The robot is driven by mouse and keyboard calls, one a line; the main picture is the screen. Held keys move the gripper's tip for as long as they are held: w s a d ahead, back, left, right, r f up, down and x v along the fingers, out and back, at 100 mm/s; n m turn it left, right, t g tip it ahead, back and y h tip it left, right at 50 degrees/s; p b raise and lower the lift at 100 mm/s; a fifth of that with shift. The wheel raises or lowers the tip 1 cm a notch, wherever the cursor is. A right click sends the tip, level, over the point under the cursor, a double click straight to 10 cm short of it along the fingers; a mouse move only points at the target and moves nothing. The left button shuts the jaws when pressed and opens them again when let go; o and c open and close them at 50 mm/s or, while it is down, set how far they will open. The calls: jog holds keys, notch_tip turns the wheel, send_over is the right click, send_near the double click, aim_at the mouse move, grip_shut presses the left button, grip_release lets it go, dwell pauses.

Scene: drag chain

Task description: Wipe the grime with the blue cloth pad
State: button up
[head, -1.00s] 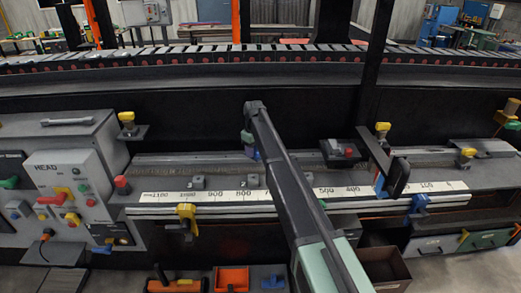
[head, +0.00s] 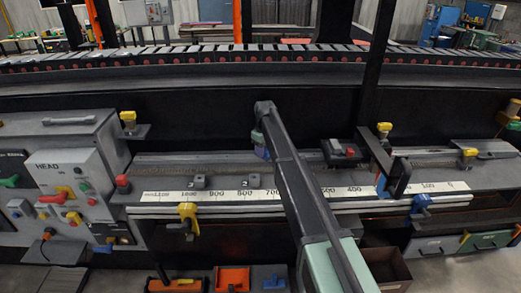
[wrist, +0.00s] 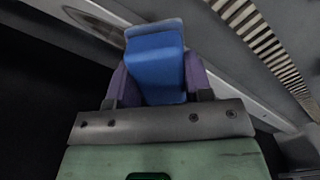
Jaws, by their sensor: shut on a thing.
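The blue cloth pad (wrist: 155,65) stands between the two purple fingers of my gripper (wrist: 155,85) in the wrist view, and my gripper is shut on it. In the head view my gripper (head: 261,146) is at the back of the bench, above the long rail near the scale's middle, partly hidden by my arm. Whether the pad touches the surface below cannot be told. I cannot make out the grime for sure; a brownish, rough strip (head: 190,171) runs along the rail left of my gripper.
A white number scale (head: 215,195) runs along the bench front. A yellow-handled clamp (head: 187,215) hangs at its left. A dark block with a red knob (head: 350,152) and a black upright bracket (head: 395,180) stand right of my gripper. A control panel (head: 70,185) is at left.

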jog(key=shift+s+d, duration=0.2)
jog(key=shift+d, duration=4.7)
notch_tip(320, 180, up, 6)
jog(key=p, duration=0.6)
jog(key=shift+a, duration=0.1)
notch_tip(320, 180, up, 3)
jog(key=p, duration=0.3)
